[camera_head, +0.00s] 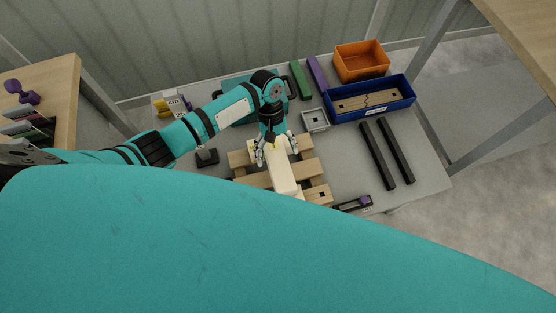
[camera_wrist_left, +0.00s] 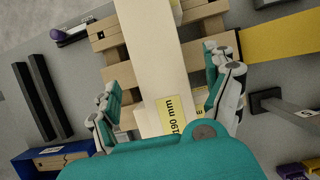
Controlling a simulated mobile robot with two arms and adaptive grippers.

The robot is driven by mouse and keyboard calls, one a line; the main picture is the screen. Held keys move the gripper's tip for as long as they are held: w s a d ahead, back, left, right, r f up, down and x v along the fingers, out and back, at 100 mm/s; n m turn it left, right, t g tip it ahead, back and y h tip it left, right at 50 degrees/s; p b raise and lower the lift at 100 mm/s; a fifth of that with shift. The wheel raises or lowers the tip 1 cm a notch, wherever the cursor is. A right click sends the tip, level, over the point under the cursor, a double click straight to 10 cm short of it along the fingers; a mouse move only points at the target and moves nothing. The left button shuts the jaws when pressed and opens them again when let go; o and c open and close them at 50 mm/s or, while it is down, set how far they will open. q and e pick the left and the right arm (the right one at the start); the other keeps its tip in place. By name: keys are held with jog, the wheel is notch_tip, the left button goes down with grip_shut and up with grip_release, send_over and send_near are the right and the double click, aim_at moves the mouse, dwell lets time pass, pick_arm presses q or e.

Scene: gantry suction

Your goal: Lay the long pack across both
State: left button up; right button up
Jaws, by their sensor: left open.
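The long pack (camera_head: 284,175) is a cream box lying over light wooden slats (camera_head: 252,181), crossing several of them. In the wrist view the pack (camera_wrist_left: 155,50) runs away from me, with a yellow 190 mm label at its near end. My left gripper (camera_head: 276,148) is open, with a finger on each side of the pack's far end in the head view. In the wrist view the left gripper (camera_wrist_left: 165,97) shows gaps between its fingers and the pack. The pack's underside is hidden. My right gripper is not in view.
Two black bars (camera_head: 378,155) lie parallel at the right of the grey table. Behind them stand a blue tray (camera_head: 398,105) with wooden pieces and an orange bin (camera_head: 361,62). A grey square block (camera_head: 315,121) and a black stand (camera_head: 207,157) flank the slats.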

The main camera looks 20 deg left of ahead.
pick_arm(q)
jog(key=v, duration=0.6)
jog(key=shift+w+a+r, duration=0.1)
jog(key=shift+w+r, duration=0.05)
jog(key=shift+r, duration=0.25)
